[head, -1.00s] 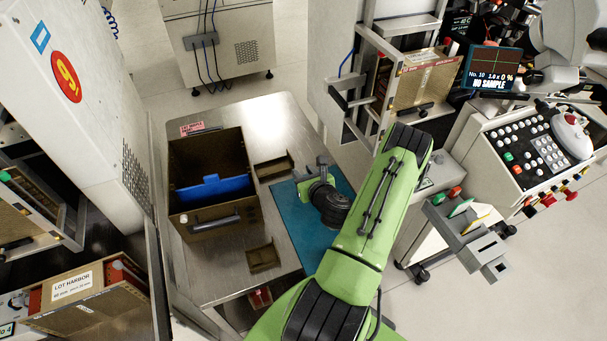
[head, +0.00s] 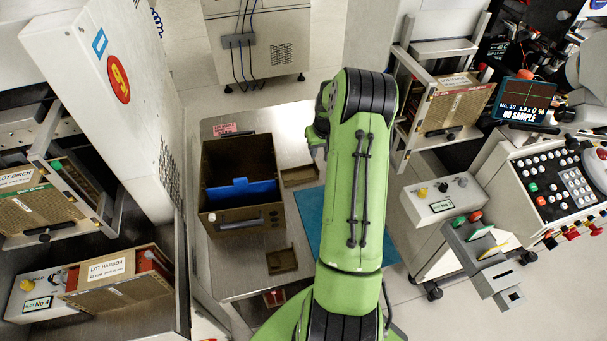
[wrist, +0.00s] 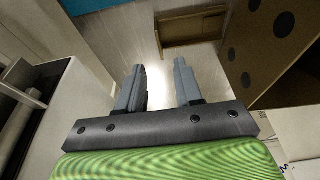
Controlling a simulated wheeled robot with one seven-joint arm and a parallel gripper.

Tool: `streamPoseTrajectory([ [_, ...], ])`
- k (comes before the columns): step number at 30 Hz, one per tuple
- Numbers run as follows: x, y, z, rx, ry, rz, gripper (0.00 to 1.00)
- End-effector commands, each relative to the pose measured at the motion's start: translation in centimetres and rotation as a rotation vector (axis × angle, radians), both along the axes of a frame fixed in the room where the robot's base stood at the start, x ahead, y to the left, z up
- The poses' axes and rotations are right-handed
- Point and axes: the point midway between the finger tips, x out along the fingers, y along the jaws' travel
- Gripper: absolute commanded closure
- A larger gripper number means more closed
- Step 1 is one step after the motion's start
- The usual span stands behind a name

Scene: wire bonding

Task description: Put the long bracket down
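Two small brown brackets lie on the metal table. One bracket (head: 300,176) is beside the far right corner of the brown box, near the blue mat; the other bracket (head: 281,261) is in front of the box. I cannot tell for sure which is the long one. In the wrist view a brown bracket (wrist: 190,38) lies beyond my fingertips, apart from them. My gripper (wrist: 158,75) is open, with bare table showing between its fingers.
The open brown box (head: 222,220), with a blue divider (head: 240,190), stands on the table (head: 225,280). The blue mat (head: 312,215) is partly hidden by my arm. A white cabinet (head: 105,100) stands left, and a keyed console (head: 545,185) right.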

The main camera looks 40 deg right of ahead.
Motion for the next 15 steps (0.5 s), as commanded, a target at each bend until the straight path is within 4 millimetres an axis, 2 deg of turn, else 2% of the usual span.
streamPoseTrajectory([
  [1,0.3,-0.1,-1.6,0.003,0.001,0.0,0.65],
  [3,0.7,-0.3,-3.2,0.004,0.0,0.0,0.65],
  [10,1.3,-0.8,-6.1,0.003,0.0,-0.001,0.65],
  [15,1.9,-1.2,-9.3,0.002,-0.001,-0.002,0.65],
])
